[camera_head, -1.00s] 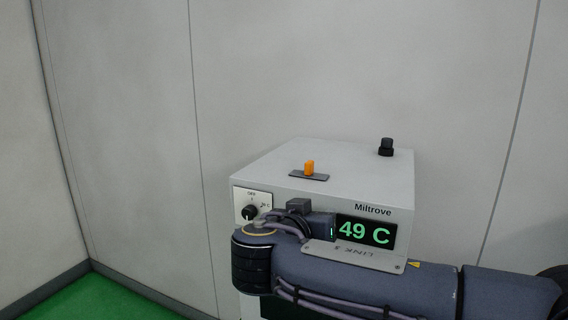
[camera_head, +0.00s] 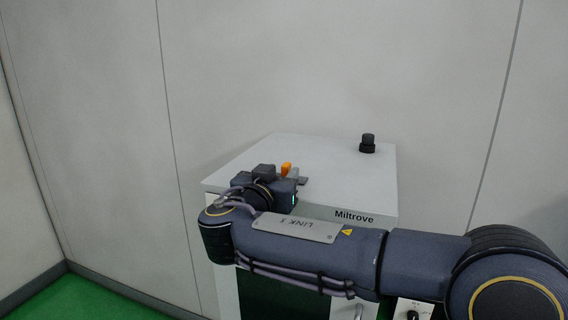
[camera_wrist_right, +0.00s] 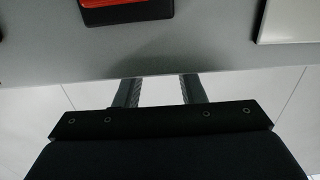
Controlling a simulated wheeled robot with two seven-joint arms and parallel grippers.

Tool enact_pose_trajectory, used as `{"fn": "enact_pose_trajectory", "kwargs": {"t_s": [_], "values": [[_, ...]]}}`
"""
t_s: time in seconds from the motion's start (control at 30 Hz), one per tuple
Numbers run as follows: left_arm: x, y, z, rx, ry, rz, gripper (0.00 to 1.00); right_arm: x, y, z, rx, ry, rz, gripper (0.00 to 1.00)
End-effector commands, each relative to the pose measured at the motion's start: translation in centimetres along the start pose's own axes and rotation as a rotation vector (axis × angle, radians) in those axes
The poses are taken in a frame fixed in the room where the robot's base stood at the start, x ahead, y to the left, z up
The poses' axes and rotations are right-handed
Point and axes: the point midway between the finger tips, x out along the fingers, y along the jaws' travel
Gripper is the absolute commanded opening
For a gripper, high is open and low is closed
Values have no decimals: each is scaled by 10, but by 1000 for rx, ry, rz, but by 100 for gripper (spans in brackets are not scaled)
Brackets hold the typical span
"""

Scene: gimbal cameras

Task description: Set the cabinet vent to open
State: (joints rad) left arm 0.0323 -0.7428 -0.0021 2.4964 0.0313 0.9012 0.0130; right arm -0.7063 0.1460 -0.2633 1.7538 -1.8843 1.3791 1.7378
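The pale grey cabinet marked Miltrove (camera_head: 325,160) stands against the wall. On its top, an orange lever (camera_head: 286,168) rises from a dark slot plate (camera_head: 303,181). My right gripper (camera_head: 284,187) is by the lever in the head view, with its fingers hidden there; contact cannot be told. In the right wrist view its two fingers (camera_wrist_right: 160,90) are apart with nothing between them. A red-orange part in a black housing (camera_wrist_right: 125,12) shows beyond the fingertips; I cannot tell whether it is the lever. My left gripper is out of view.
A black knob (camera_head: 367,144) stands on the cabinet top at the back right. My right arm covers much of the cabinet front, including the display. A small dial plate (camera_head: 414,310) shows below the arm.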

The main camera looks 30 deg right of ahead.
Motion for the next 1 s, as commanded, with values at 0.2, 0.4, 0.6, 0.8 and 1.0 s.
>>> {"fn": "enact_pose_trajectory", "kwargs": {"t_s": [0.2,0.4,0.6,0.8,1.0], "values": [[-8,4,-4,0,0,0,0,22,0,-1,-1,-1,0,36],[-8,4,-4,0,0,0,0,24,0,0,0,0,-1,36],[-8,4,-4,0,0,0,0,24,0,0,0,0,-1,23],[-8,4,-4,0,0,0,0,24,0,0,0,-1,-1,0],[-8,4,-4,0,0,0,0,24,0,0,-1,-1,-1,0]]}}
